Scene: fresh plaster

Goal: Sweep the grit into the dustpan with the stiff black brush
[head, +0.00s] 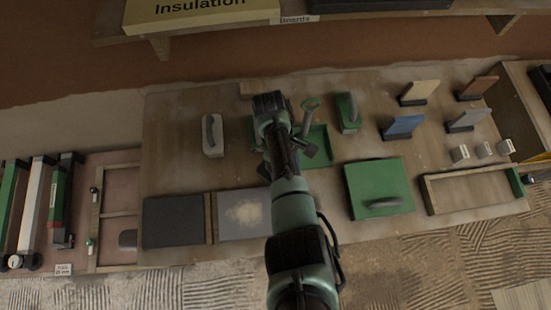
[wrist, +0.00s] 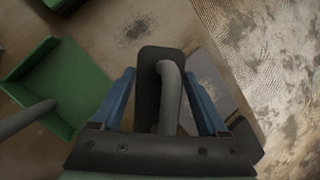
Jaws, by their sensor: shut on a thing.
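My gripper (wrist: 163,103) is shut on the grey arched handle of a black-bodied brush (wrist: 147,62), between its two blue fingers. In the head view my arm hides most of the brush. The green dustpan (wrist: 75,72) is beside the brush, on the left in the wrist view, apart from it. In the head view it shows partly behind my arm (head: 321,137), with its grey handle standing up. A dark speckled patch that looks like grit (wrist: 138,26) lies on the bare wood above the brush in the wrist view. My arm hides that spot in the head view.
A grey board with a pale patch (head: 235,225) and a dark mat (head: 172,222) lie at the front left. A green float (head: 378,180) lies right of my arm. A pale handled block (head: 213,150) stands at the left. A shallow wooden tray (head: 472,172) lies at the right.

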